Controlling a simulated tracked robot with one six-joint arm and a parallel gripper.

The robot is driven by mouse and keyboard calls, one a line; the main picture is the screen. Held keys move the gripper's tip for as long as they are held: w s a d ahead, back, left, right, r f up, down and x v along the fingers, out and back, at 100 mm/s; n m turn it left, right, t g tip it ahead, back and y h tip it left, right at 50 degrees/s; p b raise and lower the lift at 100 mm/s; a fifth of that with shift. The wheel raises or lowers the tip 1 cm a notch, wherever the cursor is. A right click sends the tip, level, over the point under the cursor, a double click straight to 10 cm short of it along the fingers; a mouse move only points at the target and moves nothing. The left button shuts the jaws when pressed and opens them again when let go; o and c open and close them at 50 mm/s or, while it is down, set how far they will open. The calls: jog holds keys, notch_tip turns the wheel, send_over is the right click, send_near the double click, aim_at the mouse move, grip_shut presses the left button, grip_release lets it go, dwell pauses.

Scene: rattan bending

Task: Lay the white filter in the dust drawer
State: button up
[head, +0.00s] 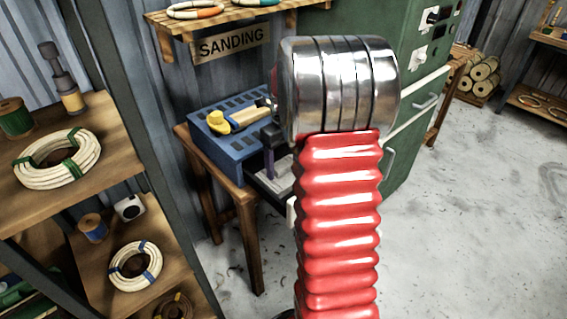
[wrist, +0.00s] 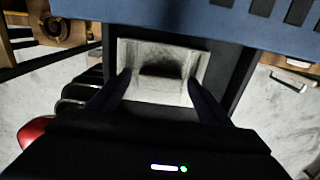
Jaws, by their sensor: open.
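The dust drawer (wrist: 238,85) is a dark tray pulled out from under the blue sanding box (head: 228,140). The white filter (wrist: 185,56) is a pale rectangular slab within the drawer's outline in the wrist view, with a dark patch across its middle. It partly shows in the head view (head: 278,176). My gripper (wrist: 159,78) is open over the filter, with a finger towards each side and no clear grip on it. In the head view, my arm hides much of the drawer.
The sander stands on a wooden table (head: 250,235), with a yellow-headed tool (head: 235,120) on top. A green cabinet (head: 400,150) stands to the right. Shelves (head: 110,175) with rattan coils are at left. The floor (head: 470,210) at right is clear.

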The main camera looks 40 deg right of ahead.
aim_at(284, 165)
notch_tip(284, 165, up, 12)
dwell(0.8)
jog(key=shift+r, duration=0.1)
dwell(0.3)
jog(key=s+a+r+n+t, duration=0.1)
jog(key=s+a+r+n, duration=0.15)
jog(key=a+n, duration=0.55)
jog(key=s+a+r+n+t, duration=0.15)
jog(key=s+a+n, duration=0.25)
jog(key=a+n, duration=0.4)
jog(key=s+a+f+n+t, duration=0.3)
jog(key=s+a+n, duration=0.8)
jog(key=n, duration=0.8)
jog(key=shift+s+a+n, duration=0.2)
jog(key=shift+a+n, duration=0.1)
jog(key=shift+a, duration=0.65)
